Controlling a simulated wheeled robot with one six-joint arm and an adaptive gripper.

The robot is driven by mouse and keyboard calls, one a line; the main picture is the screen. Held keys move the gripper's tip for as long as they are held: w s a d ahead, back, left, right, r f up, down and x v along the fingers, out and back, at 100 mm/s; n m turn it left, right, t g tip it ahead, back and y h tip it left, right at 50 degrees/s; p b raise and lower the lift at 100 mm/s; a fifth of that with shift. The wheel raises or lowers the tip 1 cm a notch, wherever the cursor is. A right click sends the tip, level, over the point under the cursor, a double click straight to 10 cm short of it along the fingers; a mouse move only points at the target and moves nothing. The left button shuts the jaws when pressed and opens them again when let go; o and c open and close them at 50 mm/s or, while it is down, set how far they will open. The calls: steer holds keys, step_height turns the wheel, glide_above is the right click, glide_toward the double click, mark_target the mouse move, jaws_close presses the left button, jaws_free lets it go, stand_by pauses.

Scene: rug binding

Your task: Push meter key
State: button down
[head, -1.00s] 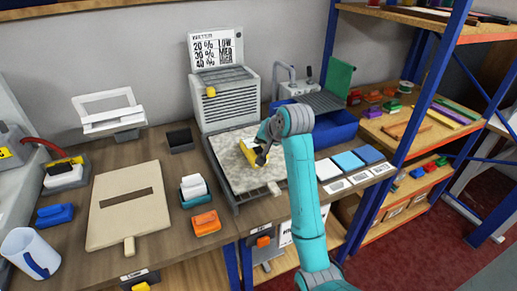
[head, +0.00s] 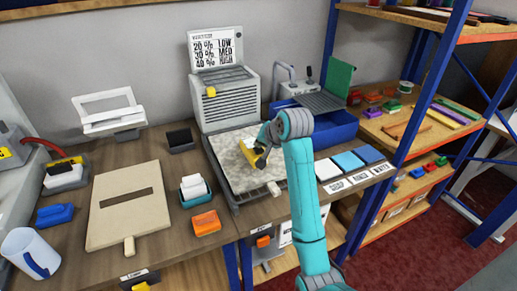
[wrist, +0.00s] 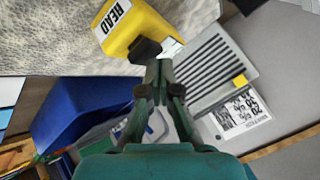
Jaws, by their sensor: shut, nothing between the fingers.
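A yellow meter (wrist: 137,30) with a white label reading READ lies on the speckled grey rug piece (wrist: 45,35). A black part (wrist: 146,49) sticks out at the meter's end nearest my fingers. In the head view the meter (head: 249,154) is partly hidden by my gripper (head: 262,158). In the wrist view my gripper (wrist: 158,66) is shut and empty, its tips just beside the black part. I cannot tell whether they touch it. The rug piece (head: 236,176) rests on a grey tray in the head view.
A blue bin (head: 335,128) is to the right. White and blue tiles (head: 348,161) lie right of my arm. An orange block (head: 206,223) sits in front left.

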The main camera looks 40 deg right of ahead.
mark_target(260, 149)
steer(key=shift+f, duration=0.4)
stand_by(0.3)
steer(key=shift+r, duration=0.95)
steer(key=shift+r, duration=2.5)
